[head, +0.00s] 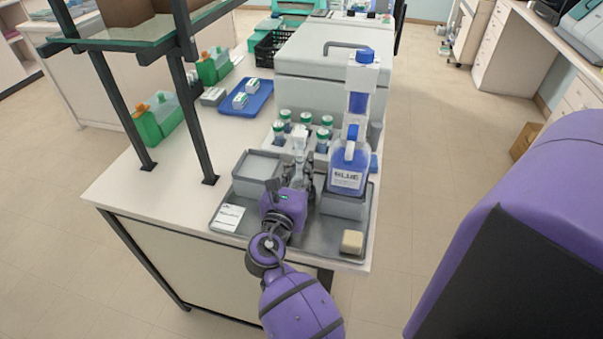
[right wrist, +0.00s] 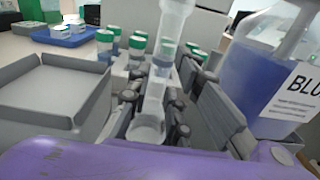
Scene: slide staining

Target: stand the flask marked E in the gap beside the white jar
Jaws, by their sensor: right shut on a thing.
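My right gripper (head: 300,181) is over the middle of the grey metal tray (head: 283,243), shut on a clear, narrow-necked glass vessel (head: 299,163). The vessel also shows in the right wrist view (right wrist: 153,100), roughly upright between the fingers, with a wider top and a rounded lower end. No letter E can be read on it, and the fingers and wrist hide part of it. Several green-capped jars (head: 326,133) stand in a pale rack just behind it. I cannot pick out a white jar or the gap beside it. My left gripper is not in view.
Shelf posts rise at left.

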